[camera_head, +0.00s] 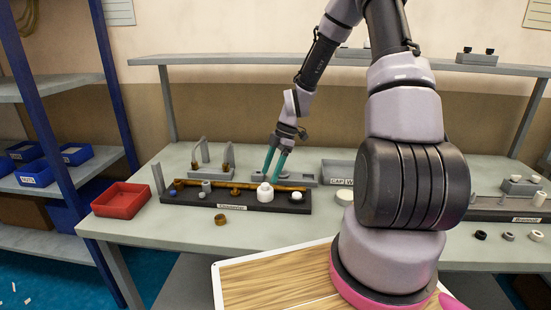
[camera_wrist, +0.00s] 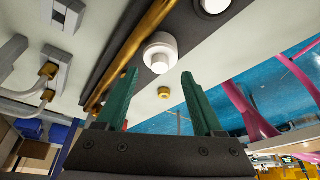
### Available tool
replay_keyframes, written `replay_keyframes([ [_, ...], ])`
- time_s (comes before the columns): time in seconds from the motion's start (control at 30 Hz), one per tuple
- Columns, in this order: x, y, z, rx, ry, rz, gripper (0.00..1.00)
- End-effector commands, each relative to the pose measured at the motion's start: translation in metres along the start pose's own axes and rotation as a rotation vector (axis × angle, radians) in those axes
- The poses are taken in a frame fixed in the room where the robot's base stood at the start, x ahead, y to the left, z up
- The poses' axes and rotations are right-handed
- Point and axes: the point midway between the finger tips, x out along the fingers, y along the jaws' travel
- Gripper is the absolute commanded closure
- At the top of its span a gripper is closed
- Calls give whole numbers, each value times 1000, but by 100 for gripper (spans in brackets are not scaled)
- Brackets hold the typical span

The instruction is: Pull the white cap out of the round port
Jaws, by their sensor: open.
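A white stepped cap (camera_head: 265,193) stands on the dark board (camera_head: 232,206) near the brass tube. In the wrist view the white cap (camera_wrist: 160,47) lies ahead of my fingertips, about midway between them. A smaller white round piece (camera_head: 297,196) sits to its right on the board; a white round piece (camera_wrist: 214,5) also shows at the wrist view's top edge. I cannot make out the port under the cap. My gripper (camera_head: 270,176) has green fingers and is open and empty, just above and behind the cap. It also shows in the wrist view (camera_wrist: 159,72), with no visible contact.
A brass tube (camera_head: 225,185) runs along the board, and grey fixtures (camera_head: 212,168) stand behind it. A brass ring (camera_head: 220,219) lies on the bench in front. A red bin (camera_head: 121,200) is at left. A grey labelled bin (camera_head: 337,170) stands right of my gripper.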

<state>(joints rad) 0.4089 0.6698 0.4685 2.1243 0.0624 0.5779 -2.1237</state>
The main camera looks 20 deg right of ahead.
Motion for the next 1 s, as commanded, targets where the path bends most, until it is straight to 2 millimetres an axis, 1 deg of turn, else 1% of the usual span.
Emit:
replay_keyframes([
  [0.03,9,-1,-1,-1,1,-4,31],
  [0.1,19,-1,0,1,1,-3,31],
  [0.23,33,0,0,1,1,-1,31],
  [0.4,39,0,0,1,-1,0,31],
  [0.63,40,0,0,1,-1,0,31],
  [0.67,40,0,0,1,-1,0,38],
  [0.7,40,0,0,1,-1,0,54],
  [0.8,39,0,0,1,-1,0,89],
  [0.93,39,0,0,1,-1,0,90],
  [0.97,39,0,0,1,-1,0,46],
  [1.0,39,0,0,1,-1,0,61],
])
